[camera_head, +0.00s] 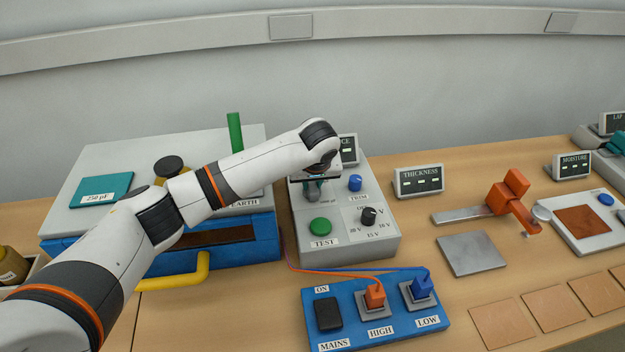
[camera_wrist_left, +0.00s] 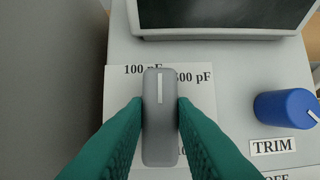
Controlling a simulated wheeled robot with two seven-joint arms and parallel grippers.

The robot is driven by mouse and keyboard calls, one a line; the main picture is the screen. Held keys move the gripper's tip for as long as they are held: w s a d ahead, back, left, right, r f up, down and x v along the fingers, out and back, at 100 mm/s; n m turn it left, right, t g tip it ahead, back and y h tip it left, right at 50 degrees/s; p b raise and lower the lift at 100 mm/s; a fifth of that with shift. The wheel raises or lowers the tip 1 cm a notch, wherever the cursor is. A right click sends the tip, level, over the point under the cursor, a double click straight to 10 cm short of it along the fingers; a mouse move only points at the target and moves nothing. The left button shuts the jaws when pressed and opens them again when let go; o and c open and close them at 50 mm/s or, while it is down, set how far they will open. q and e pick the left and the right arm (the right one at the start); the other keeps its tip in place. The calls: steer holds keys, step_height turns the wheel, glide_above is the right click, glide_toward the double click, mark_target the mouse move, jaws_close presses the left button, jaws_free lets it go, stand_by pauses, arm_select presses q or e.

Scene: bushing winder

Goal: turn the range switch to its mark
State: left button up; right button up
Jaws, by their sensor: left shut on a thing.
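The range switch is a grey bar-shaped knob (camera_wrist_left: 160,84) with a white pointer line, in the middle of the left wrist view. Its line points straight up in that view, between the "100 pF" label and a partly hidden "00 pF" label to its right. Another label lower right is mostly covered by a finger. My left gripper (camera_wrist_left: 160,128) has its teal fingers shut on both sides of the knob. In the head view my left gripper (camera_head: 315,188) is over the back left of the grey meter box (camera_head: 350,250), largely hiding the switch. My right gripper is not in view.
The blue TRIM knob (camera_head: 355,183) is close to the right of the switch, with a display (camera_head: 348,150) behind. The green TEST button (camera_head: 320,226) and a black selector knob (camera_head: 369,216) are in front. A blue mains panel (camera_head: 350,334) with plugged cables lies nearer.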

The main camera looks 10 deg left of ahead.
arm_select(q)
steer(key=shift+r+m+h+p, duration=0.2)
steer(key=shift+m+h+p, duration=0.1)
steer(key=shift+m+p, duration=0.65)
steer(key=shift+a+m+h+p, duration=0.15)
steer(key=shift+m+h+p, duration=0.35)
steer(key=shift+m+p, duration=0.6)
steer(key=shift+m+h+p, duration=0.4)
steer(key=shift+m+p, duration=0.25)
steer(key=shift+m, duration=0.5)
steer(key=shift+a+f+m+h+p, duration=0.1)
steer(key=shift+m+h+p, duration=0.3)
steer(key=shift+m, duration=0.6)
steer(key=o, duration=1)
